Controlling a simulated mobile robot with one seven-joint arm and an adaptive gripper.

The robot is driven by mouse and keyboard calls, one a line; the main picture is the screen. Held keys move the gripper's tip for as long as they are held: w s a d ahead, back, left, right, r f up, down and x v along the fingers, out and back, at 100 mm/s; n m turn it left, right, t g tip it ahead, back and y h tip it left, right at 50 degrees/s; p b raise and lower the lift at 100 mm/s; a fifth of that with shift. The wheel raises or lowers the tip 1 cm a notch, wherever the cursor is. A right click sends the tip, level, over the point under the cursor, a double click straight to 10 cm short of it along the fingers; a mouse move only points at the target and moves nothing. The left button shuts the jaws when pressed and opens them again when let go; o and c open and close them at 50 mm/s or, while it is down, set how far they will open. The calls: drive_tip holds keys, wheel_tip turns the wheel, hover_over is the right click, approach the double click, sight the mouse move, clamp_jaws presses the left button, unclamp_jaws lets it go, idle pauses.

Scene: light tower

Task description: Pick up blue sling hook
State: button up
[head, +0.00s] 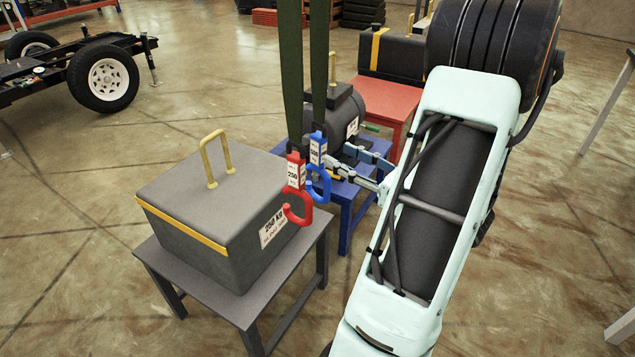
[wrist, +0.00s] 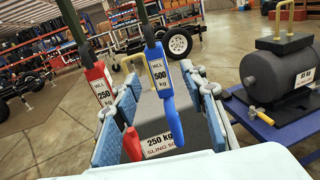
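The blue sling hook (head: 319,165) hangs from a dark green strap, with a white label reading WLL 500 kg. In the wrist view the blue hook (wrist: 166,96) hangs upright between my two finger pads, with space on both sides. My gripper (head: 343,160) is open, with its fingers to the right of the blue hook in the head view. It also shows in the wrist view (wrist: 165,122). I cannot tell how deep the hook is between the pads.
A red 250 kg hook (head: 296,190) hangs close left of the blue one; the left finger partly hides it in the wrist view (wrist: 101,86). A grey handled box (head: 205,210) stands on a dark table (head: 275,300). A dark cylinder weight (head: 335,115) rests on a blue table (head: 350,188).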

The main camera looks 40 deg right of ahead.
sight(324, 149)
drive_tip(key=w, duration=0.2)
drive_tip(key=w+a+b, duration=0.1)
drive_tip(key=w, duration=0.4)
drive_tip(key=shift+w+a+f, duration=0.2)
drive_tip(key=shift+w+a, duration=0.1)
drive_tip(key=shift+w, duration=0.05)
drive_tip(key=shift+c, duration=0.2)
clamp_jaws()
drive_tip(key=shift+r, duration=0.15)
